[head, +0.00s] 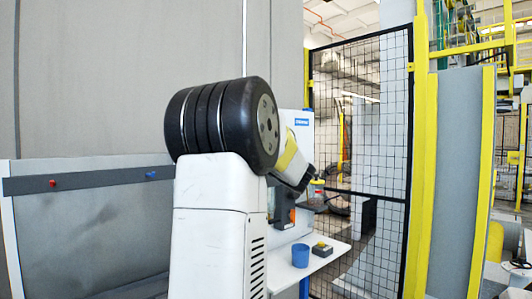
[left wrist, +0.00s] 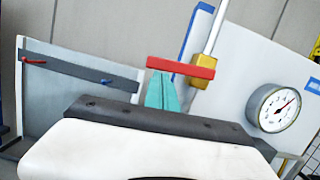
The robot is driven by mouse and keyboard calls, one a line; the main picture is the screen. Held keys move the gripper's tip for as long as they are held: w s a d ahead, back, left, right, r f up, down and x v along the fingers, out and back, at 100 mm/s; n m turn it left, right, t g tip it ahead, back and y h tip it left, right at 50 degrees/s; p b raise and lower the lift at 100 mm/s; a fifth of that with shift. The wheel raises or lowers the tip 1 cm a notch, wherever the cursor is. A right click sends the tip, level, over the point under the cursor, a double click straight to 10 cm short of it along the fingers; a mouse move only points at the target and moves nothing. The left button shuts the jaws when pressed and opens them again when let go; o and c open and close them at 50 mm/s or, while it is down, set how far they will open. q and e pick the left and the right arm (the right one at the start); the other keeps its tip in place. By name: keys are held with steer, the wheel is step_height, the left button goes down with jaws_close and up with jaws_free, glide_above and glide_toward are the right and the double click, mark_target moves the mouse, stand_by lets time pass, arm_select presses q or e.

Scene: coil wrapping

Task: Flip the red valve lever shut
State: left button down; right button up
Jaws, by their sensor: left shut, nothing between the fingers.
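The red valve lever (left wrist: 180,67) shows in the left wrist view as a flat bar, lying nearly level in the picture and crosswise to the pale pipe (left wrist: 212,35). Its right part is over the brass valve body (left wrist: 195,79). My left gripper (left wrist: 162,78) has its teal fingers shut together and empty. The fingertips are just below the lever's left half in the picture; I cannot tell whether they touch it. In the head view my own arm covers the middle, and I cannot make out the lever or the fingers there. My right gripper is in neither view.
A round gauge (left wrist: 273,108) sits on the white panel right of the valve. In the head view a blue cup (head: 300,255) and a small box with a yellow button (head: 321,249) stand on a white shelf. A black mesh fence (head: 375,120) stands to the right.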

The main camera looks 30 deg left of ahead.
arm_select(q)
steer(key=shift+s+r, duration=0.15)
steer(key=shift+r, duration=0.2)
steer(key=shift+a+r, duration=0.1)
steer(key=shift+r, duration=0.05)
stand_by(0.3)
